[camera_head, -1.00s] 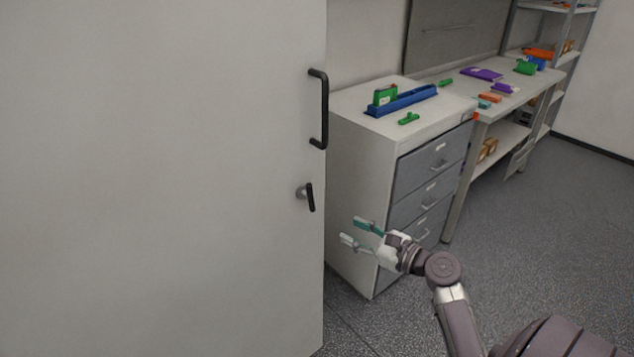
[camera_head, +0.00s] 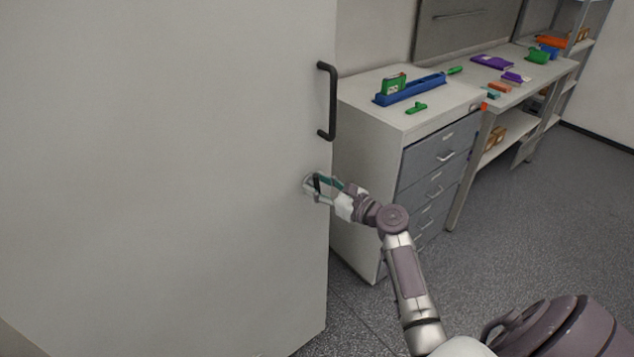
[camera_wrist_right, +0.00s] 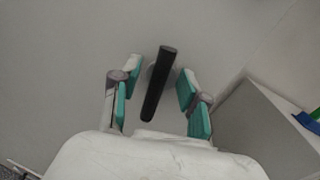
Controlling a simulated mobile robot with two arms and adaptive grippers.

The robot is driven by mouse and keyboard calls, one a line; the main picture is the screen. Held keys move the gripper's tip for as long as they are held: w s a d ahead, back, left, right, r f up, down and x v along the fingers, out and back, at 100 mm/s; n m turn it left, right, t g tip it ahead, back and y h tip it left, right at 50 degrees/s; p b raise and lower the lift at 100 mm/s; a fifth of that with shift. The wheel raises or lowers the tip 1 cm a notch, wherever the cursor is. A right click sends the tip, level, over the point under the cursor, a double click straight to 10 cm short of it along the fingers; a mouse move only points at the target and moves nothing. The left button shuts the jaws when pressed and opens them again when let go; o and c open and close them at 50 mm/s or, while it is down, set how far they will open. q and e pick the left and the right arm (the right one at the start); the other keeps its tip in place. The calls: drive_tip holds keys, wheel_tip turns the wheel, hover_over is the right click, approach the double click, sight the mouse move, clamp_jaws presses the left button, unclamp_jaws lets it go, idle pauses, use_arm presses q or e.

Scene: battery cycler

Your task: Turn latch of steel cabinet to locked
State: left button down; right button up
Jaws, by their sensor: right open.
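The steel cabinet (camera_head: 160,150) has a large pale door that fills the left of the head view. Its black latch (camera_wrist_right: 158,85) stands between the fingers of my right gripper (camera_wrist_right: 160,88) in the wrist view, slightly tilted, with a gap to the pads on both sides. In the head view the right gripper (camera_head: 322,187) is at the door's right edge, around the latch (camera_head: 317,184), which is partly hidden by the fingers. The right gripper is open. My left gripper is not in view.
A black pull handle (camera_head: 328,100) sits on the door above the latch. A drawer unit (camera_head: 362,190) stands just right of the cabinet, with a blue holder (camera_head: 410,90) on top. A workbench (camera_head: 530,80) is beyond it. Floor on the right is clear.

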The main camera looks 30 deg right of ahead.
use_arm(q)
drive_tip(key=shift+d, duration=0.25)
use_arm(e)
drive_tip(key=shift+w+a, duration=0.1)
drive_tip(key=shift+w, duration=0.15)
clamp_jaws()
